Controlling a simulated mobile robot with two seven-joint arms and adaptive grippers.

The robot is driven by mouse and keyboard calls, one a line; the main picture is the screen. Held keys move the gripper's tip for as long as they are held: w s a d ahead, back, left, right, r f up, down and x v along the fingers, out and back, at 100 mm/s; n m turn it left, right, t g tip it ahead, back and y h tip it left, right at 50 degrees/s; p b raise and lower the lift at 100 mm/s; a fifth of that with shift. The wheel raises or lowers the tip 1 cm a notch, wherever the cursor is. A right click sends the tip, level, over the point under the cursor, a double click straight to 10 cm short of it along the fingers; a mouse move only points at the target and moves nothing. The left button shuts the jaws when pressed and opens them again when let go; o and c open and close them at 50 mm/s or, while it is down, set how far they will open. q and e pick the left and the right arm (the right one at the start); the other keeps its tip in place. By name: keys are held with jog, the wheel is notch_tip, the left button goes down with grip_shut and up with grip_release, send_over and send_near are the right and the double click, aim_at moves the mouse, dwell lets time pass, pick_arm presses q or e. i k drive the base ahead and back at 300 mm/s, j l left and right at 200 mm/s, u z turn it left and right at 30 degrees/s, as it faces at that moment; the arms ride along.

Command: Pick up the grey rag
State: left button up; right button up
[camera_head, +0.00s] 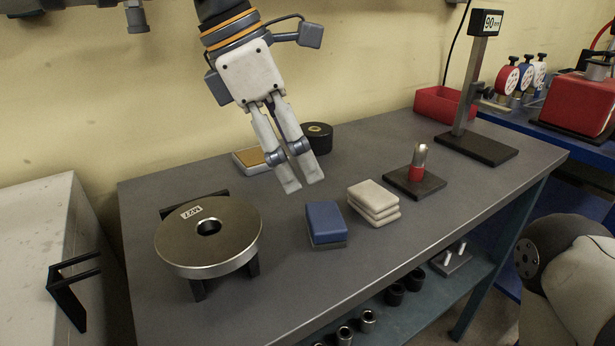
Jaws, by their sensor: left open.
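A folded light grey-beige rag (373,202) lies in layers on the dark grey workbench (290,285), near its middle. My left gripper (301,182) points down above the bench, up and to the left of the pale rag and above the blue cloth. It is open with a narrow gap and holds nothing. It appears apart from both. My right gripper is not in view.
A large steel disc (185,241) on a black stand is at left. A red-and-metal piece on a black base (415,182) stands right of the rag. A tall post marked 90 (463,85), a red bin (444,105) and a black roll (318,138) are farther back. The front bench is clear.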

aim_at(377, 205)
jog(key=k+l, duration=0.15)
jog(key=k, duration=0.85)
